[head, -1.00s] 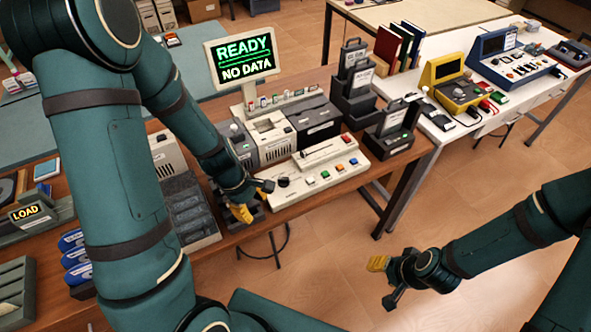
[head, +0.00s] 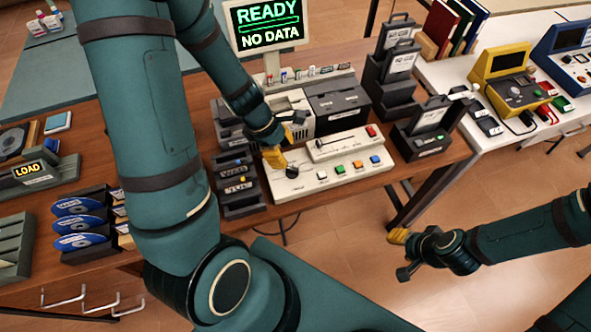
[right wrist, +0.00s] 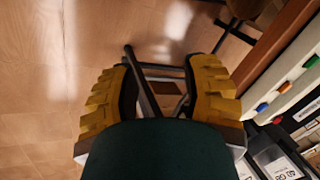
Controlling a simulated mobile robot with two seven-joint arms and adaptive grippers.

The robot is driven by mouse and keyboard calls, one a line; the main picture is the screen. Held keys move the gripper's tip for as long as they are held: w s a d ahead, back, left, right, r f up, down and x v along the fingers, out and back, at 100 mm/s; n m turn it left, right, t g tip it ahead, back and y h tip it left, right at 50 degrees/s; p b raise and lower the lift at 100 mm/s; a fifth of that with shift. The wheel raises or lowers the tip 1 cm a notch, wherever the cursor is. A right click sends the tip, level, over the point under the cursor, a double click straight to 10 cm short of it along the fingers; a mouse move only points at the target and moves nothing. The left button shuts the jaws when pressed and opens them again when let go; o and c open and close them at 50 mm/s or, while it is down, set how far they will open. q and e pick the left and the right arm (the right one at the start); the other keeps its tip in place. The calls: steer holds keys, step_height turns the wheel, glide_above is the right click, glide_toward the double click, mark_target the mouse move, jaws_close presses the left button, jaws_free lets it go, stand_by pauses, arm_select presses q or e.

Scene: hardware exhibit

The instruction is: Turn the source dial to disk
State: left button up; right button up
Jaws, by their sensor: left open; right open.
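The dial (head: 292,171) is a dark round knob on the left part of a white control console (head: 340,180), which also has several coloured buttons and a slider. I cannot read its markings. My left gripper (head: 281,147) has yellow fingers apart, just behind and left of the dial in the head view; whether it touches the dial I cannot tell. My right gripper (head: 401,240) hangs over the floor in front of the table, away from the console. In the right wrist view its yellow fingers (right wrist: 160,92) are apart with nothing between them.
A monitor (head: 267,23) reading "READY NO DATA" stands behind the console. A grey drive unit (head: 338,104) is close behind, and black cartridge holders (head: 417,137) stand to the right. Dark trays (head: 239,188) lie to the left. Floor in front is open.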

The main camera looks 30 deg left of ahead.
mark_target(295, 169)
arm_select(q)
steer(key=b+x, duration=0.3)
steer(key=x, duration=0.5)
arm_select(e)
steer(key=f, duration=0.2)
steer(key=s+f, duration=0.1)
steer(key=f, duration=0.1)
steer(key=shift+s+a, duration=0.15)
arm_select(q)
steer(key=shift+w, duration=0.1)
jaws_close()
